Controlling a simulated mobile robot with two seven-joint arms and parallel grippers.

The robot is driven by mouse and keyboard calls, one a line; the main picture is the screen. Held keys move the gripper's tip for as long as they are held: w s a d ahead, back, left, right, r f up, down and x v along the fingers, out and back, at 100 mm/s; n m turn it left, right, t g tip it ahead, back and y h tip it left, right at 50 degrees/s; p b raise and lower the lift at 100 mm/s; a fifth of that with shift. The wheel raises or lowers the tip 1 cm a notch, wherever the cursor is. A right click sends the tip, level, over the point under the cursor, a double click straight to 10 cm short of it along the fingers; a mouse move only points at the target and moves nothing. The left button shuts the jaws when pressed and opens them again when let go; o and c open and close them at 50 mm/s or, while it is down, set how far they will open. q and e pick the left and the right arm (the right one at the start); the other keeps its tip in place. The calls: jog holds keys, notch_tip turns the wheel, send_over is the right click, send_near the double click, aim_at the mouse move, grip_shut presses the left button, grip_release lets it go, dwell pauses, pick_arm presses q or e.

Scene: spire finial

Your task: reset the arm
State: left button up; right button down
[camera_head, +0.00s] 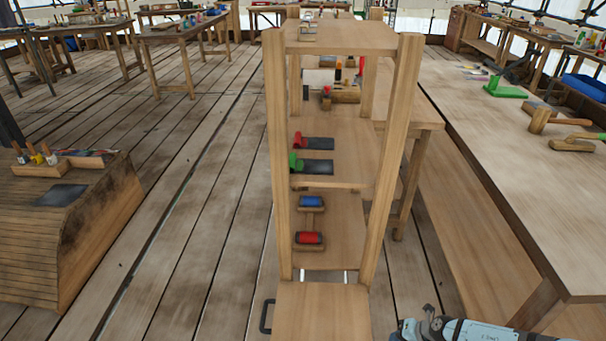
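My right arm comes in along the bottom edge at the lower right, pale blue-grey with a dark end. The dark end, where my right gripper (428,325) seems to be, is partly cut off by the frame. I cannot make out its fingers or whether they hold anything. It is to the right of the foot of a tall wooden shelf rack (391,150) and shows no contact with it. My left arm and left gripper are not in view.
The rack holds a red roll (309,238), a blue roll (311,201) and other small tools. A long workbench (520,190) stands at right with a mallet (541,117) and green tool (505,90). A slatted wooden bench (60,235) is at left. Floor between is clear.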

jog(key=s+a+r+m+t+y, duration=0.2)
jog(key=s+a+r+m+t, duration=0.45)
jog(key=s+a+m, duration=0.4)
jog(key=s+d+r+m+h, duration=0.6)
jog(key=s+d+r+m, duration=0.6)
jog(key=d+r+m, duration=0.1)
jog(key=w+a+r+m+t, duration=0.15)
jog(key=a+m, duration=0.35)
jog(key=a, duration=0.6)
pick_arm(q)
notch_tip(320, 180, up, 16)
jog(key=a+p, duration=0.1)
jog(key=p, duration=1.9)
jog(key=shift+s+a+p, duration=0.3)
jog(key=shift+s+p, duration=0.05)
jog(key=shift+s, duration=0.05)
pick_arm(e)
notch_tip(320, 180, up, 16)
jog(key=shift+s+d+f, duration=0.15)
jog(key=shift+s+d, duration=0.2)
jog(key=shift+d, duration=0.1)
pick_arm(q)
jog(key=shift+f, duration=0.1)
